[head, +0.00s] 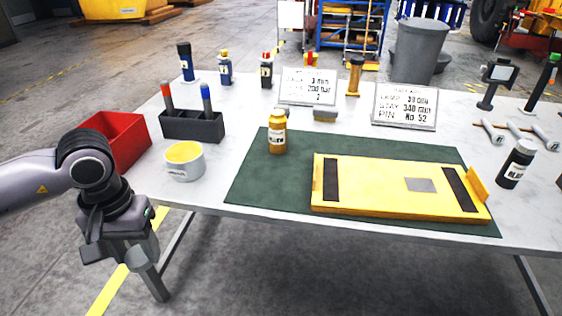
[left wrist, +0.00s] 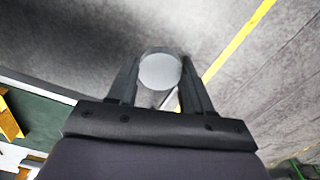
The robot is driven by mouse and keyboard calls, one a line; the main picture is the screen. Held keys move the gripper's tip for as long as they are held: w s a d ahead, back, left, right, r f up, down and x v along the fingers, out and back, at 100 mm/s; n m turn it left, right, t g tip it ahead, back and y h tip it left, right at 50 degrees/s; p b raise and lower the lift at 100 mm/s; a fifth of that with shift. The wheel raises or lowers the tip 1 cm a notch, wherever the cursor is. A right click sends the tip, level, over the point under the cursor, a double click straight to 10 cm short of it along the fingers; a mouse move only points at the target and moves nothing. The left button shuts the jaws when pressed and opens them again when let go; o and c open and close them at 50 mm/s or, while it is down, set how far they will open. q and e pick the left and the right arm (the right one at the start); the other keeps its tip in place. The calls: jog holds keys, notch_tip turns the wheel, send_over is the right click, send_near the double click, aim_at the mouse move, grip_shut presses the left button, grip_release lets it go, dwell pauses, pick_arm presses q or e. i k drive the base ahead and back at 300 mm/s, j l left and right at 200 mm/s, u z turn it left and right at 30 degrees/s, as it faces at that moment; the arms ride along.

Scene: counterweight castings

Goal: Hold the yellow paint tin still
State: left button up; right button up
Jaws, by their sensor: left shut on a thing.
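The yellow paint tin (head: 184,172) is a short white tub with a label and a yellow top. It stands upright on the table's left front part, right of a red bin. My left gripper (head: 150,278) is in front of the table's left edge, below the tabletop and apart from the tin. In the left wrist view it is shut on a pale grey thing with a round end (left wrist: 160,71), held between its two fingers. What that thing is I cannot tell. The tin does not show in the left wrist view. My right gripper is not in view.
A red bin (head: 118,140) and a dark pen holder (head: 192,127) stand near the tin. A yellow-ochre bottle (head: 277,136) and a yellow panel (head: 375,180) are on the green mat (head: 255,180). Bottles and two signs stand behind. Floor in front is clear.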

aim_at(277, 121)
jog(key=i+z, duration=0.35)
jog(key=i+j+z, duration=0.15)
jog(key=i+z, duration=0.2)
jog(key=i+j+z, duration=0.2)
jog(key=z, duration=0.15)
